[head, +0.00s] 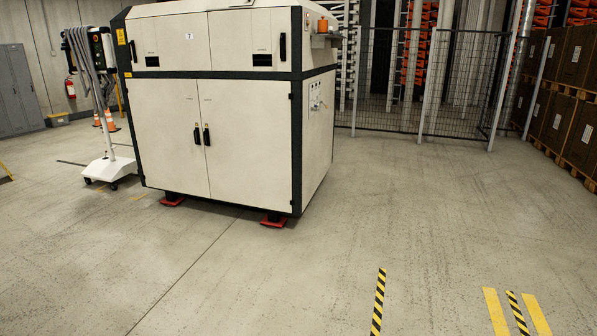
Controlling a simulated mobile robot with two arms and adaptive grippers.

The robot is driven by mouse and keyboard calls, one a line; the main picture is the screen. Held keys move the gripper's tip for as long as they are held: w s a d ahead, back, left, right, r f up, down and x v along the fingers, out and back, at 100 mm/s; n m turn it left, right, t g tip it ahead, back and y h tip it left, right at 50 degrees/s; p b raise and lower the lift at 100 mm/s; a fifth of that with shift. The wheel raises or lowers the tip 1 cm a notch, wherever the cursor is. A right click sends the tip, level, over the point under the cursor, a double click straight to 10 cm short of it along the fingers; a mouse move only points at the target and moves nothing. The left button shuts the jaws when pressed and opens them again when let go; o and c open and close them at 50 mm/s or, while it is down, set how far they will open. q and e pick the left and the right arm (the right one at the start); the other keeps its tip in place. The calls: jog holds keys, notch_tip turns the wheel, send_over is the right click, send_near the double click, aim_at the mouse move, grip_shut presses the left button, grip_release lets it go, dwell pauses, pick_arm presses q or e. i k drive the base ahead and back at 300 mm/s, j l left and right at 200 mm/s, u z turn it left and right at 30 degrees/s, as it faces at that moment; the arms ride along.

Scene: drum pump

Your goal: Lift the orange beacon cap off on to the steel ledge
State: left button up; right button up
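A small orange cap-shaped thing (323,25), which looks like the beacon cap, is at the upper right side of a large cream cabinet machine (245,125). It appears upright, close to a small grey ledge (329,37) that sticks out from the machine's right side. It is too small and far off to tell whether it sits on a beacon or rests on the ledge. Neither of my grippers is in view.
Open concrete floor (400,220) lies in front and to the right. A wheeled stand with hoses (107,165) is left of the machine. A mesh fence (460,85) runs behind. Stacked boxes on pallets (568,125) line the right. Red feet (272,221) stick out under the machine.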

aim_at(322, 25)
jog(key=i, duration=4.55)
